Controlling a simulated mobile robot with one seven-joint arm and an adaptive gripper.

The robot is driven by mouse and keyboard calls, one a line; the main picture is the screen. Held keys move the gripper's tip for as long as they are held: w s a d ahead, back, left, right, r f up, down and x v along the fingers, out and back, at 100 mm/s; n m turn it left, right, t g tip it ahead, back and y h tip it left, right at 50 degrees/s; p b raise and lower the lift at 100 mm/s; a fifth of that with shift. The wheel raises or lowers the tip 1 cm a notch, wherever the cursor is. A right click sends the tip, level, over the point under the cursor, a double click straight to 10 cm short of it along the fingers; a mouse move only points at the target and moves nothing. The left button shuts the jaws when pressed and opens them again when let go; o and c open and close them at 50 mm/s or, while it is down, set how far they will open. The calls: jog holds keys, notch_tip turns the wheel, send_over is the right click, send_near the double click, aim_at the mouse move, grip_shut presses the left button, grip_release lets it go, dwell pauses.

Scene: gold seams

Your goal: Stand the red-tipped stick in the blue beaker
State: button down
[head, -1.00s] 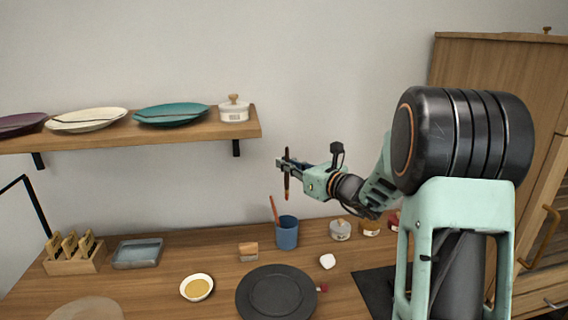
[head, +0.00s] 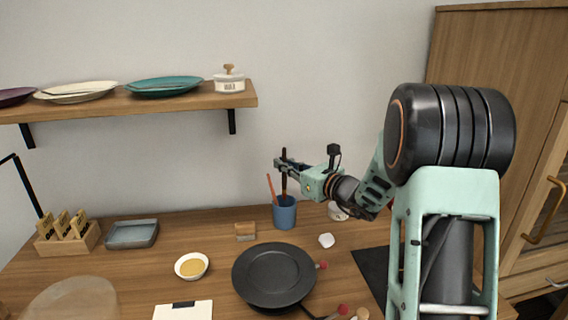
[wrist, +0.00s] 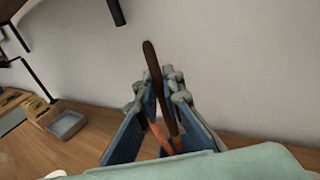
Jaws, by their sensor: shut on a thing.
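My gripper (head: 283,165) is shut on a dark brown stick (head: 284,184), held nearly upright over the blue beaker (head: 284,214). Its lower end is at the beaker's mouth; I cannot tell how far inside it is. No red tip shows on it. An orange-red stick (head: 271,187) stands in the beaker, leaning left. In the wrist view the brown stick (wrist: 151,62) rises between the fingers, with the orange-red stick (wrist: 157,132) beside it. Red tips show by the black plate (head: 321,265) and at the front (head: 342,309).
A black plate (head: 262,271), a yellow-filled bowl (head: 191,266), a wooden block (head: 245,231) and a small white object (head: 326,240) are near the beaker. A lidded jar (head: 336,212) is partly hidden behind my arm. A shelf (head: 190,103) with plates is at upper left.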

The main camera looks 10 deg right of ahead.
aim_at(284, 192)
jog(key=shift+f+b, duration=2.2)
jog(key=shift+f, duration=0.45)
jog(key=c, duration=2)
grip_release()
jog(key=v, duration=1.2)
